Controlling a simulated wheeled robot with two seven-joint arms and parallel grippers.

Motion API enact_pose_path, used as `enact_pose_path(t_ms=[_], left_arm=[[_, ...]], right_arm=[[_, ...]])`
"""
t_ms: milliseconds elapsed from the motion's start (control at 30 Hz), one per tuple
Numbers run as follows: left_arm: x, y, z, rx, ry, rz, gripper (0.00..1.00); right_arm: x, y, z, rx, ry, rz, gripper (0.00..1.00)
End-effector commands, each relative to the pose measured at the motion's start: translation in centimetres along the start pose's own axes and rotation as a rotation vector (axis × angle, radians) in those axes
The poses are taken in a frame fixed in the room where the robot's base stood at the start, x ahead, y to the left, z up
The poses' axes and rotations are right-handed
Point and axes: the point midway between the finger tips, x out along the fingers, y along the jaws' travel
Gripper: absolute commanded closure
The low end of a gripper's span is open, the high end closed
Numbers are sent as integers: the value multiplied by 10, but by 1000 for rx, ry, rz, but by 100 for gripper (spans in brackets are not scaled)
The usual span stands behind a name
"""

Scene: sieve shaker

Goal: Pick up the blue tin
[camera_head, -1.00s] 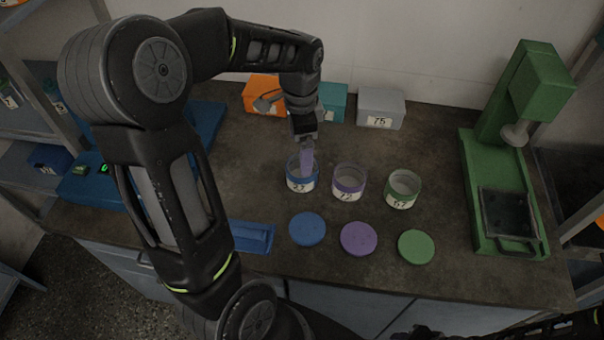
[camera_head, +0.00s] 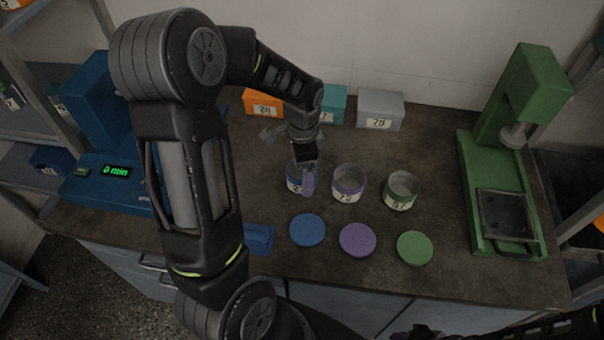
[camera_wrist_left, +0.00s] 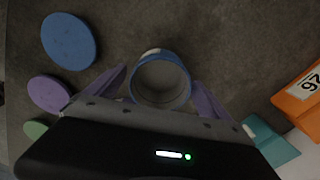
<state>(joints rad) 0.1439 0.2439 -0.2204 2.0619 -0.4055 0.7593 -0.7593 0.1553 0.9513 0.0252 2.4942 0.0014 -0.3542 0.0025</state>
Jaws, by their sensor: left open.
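The blue tin (camera_head: 292,184) is an open tin with a blue rim and a white label. It stands on the bench at the left end of a row of three tins, partly hidden by my gripper in the head view. In the left wrist view the blue tin (camera_wrist_left: 160,78) is upright and empty-looking, lying between the two purple fingers. My left gripper (camera_head: 307,182) is open, with its fingers on either side of the tin; I cannot tell whether they touch it. My right gripper is not clearly in view.
A purple tin (camera_head: 348,183) and a green tin (camera_head: 401,191) stand to the right. Blue (camera_head: 307,230), purple (camera_head: 357,240) and green (camera_head: 414,247) lids lie in front. Orange (camera_head: 264,105), teal (camera_head: 331,104) and grey (camera_head: 380,109) boxes stand behind. A green press (camera_head: 482,200) is at right.

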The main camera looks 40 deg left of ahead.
Motion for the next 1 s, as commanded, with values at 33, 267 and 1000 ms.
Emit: enact_pose_path(t_ms=[33, 267, 1000], left_arm=[[2, 0, 0, 0, 0, 0, 7], [3, 0, 0, -1, 1, -1, 7], [3, 0, 0, -1, 1, -1, 38]], right_arm=[[0, 0, 0, 0, 0, 0, 64], [0, 0, 0, 0, 0, 0, 64], [0, 0, 0, 0, 0, 0, 64]])
